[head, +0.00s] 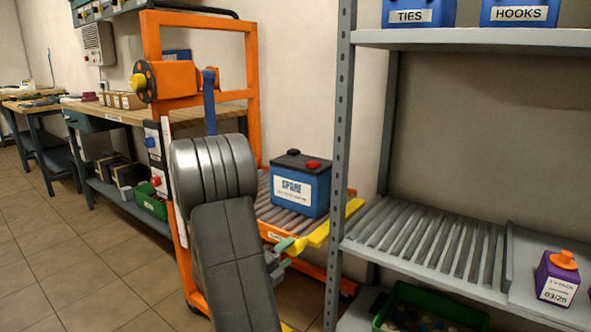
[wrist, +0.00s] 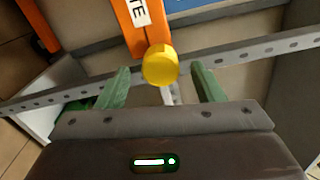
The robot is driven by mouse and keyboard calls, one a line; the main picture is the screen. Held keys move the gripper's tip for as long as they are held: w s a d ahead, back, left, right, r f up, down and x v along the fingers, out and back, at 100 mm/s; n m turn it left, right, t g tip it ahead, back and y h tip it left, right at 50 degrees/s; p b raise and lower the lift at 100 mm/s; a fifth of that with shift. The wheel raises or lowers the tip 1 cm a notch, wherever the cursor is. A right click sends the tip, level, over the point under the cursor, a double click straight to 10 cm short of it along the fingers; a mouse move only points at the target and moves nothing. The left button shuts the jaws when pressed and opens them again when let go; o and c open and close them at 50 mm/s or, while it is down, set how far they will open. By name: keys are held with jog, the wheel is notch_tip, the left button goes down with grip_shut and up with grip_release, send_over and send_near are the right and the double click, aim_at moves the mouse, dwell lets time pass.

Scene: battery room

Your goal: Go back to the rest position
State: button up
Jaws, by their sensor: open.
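My gripper (head: 281,254) is low in the middle of the head view, past my dark grey arm. It is beside the front of the orange cart's roller bed and its yellow bar (head: 340,222). In the wrist view the green fingers of my gripper (wrist: 161,86) stand wide apart. A round yellow knob (wrist: 160,65) on an orange bar (wrist: 137,25) shows between and beyond them. The bar's label is cut to "TE". I see nothing gripped; whether a finger touches the knob I cannot tell.
A blue battery (head: 300,184) stands on the orange cart's (head: 252,100) rollers. A grey shelf post (head: 338,150) rises close to the right of my gripper. Open tiled floor (head: 75,255) lies to the left.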

jog(key=p+v, duration=0.3)
jog(key=v, duration=1)
jog(key=b+x, duration=0.3)
jog(key=x, duration=1.1)
jog(key=shift+d+b, duration=0.1)
jog(key=shift+b, duration=0.25)
jog(key=shift+w+n, duration=0.15)
jog(key=shift+n, duration=0.15)
jog(key=n, duration=0.4)
jog(key=shift+n, duration=0.3)
jog(key=n, duration=0.4)
jog(key=shift+p, duration=0.4)
jog(key=n+p, duration=0.1)
jog(key=n, duration=0.1)
jog(key=n+p, duration=0.1)
jog(key=p, duration=0.1)
jog(key=shift+r+n, duration=0.25)
jog(key=shift+n, duration=0.15)
jog(key=n+p, duration=0.4)
jog(key=shift+f, duration=0.25)
jog(key=shift+n, duration=0.3)
